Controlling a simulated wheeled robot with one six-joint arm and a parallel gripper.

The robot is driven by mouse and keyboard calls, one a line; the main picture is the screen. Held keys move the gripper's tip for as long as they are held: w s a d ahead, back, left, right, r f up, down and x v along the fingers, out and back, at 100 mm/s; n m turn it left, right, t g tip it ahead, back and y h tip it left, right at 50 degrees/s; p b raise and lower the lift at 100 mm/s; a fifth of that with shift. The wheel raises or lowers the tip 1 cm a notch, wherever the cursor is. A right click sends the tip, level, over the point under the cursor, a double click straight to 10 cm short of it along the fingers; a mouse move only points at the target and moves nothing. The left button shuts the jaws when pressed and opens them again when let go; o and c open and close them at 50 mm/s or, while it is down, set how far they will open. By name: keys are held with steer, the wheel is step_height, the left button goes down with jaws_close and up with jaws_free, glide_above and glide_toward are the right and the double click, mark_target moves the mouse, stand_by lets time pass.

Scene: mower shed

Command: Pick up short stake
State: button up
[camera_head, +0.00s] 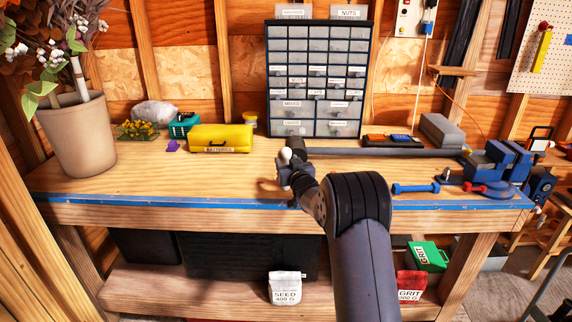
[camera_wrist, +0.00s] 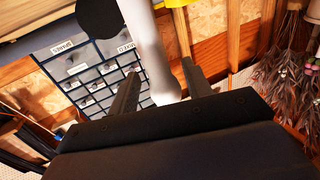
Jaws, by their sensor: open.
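My gripper (camera_head: 285,174) is above the front middle of the workbench (camera_head: 120,187), seen small at the end of my arm. In the wrist view my gripper (camera_wrist: 160,68) has its two dark fingers apart. A pale, rounded rod (camera_wrist: 150,45) shows between the fingers, running up out of the picture; a small white knob (camera_head: 286,155) shows at the gripper in the head view. I cannot tell whether this is the short stake or whether the fingers touch it. No other stake can be made out.
A drawer cabinet (camera_head: 317,85) stands at the back. A yellow batteries box (camera_head: 220,138) and plant pot (camera_head: 80,140) are left. A long dark bar (camera_head: 380,152), blue dumbbell-shaped tool (camera_head: 415,188) and blue vise (camera_head: 497,160) are right. The bench's left front is clear.

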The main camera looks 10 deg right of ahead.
steer(key=shift+w+a+f, duration=0.1)
steer(key=shift+w+a, duration=0.05)
steer(key=shift+w, duration=0.7)
steer(key=shift+c, duration=0.2)
jaws_close()
